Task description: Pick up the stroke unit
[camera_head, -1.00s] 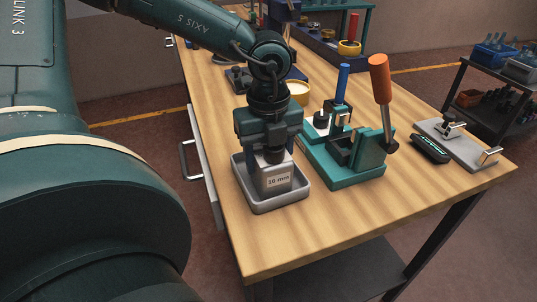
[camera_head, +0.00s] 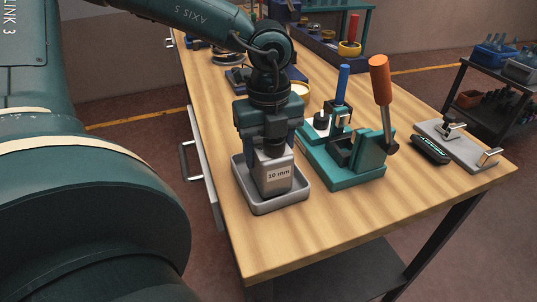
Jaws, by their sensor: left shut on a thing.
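The stroke unit, a grey metal block labelled "10 mm" (camera_head: 279,175), is upright at the grey tray (camera_head: 279,206) near the table's left front edge. My left gripper (camera_head: 273,148) comes down on it from above and is shut on its upper part. The block's lower end is within the tray's outline; I cannot tell clearly whether it still touches the tray floor. My gripper hides the block's top and back. My right gripper is not in view.
A teal fixture (camera_head: 345,174) with an orange-handled lever (camera_head: 381,85) and a blue-handled tool (camera_head: 342,84) stands close right of the tray. A grey plate with a clamp (camera_head: 458,144) and a dark device (camera_head: 430,150) lie farther right. The table's front is bare.

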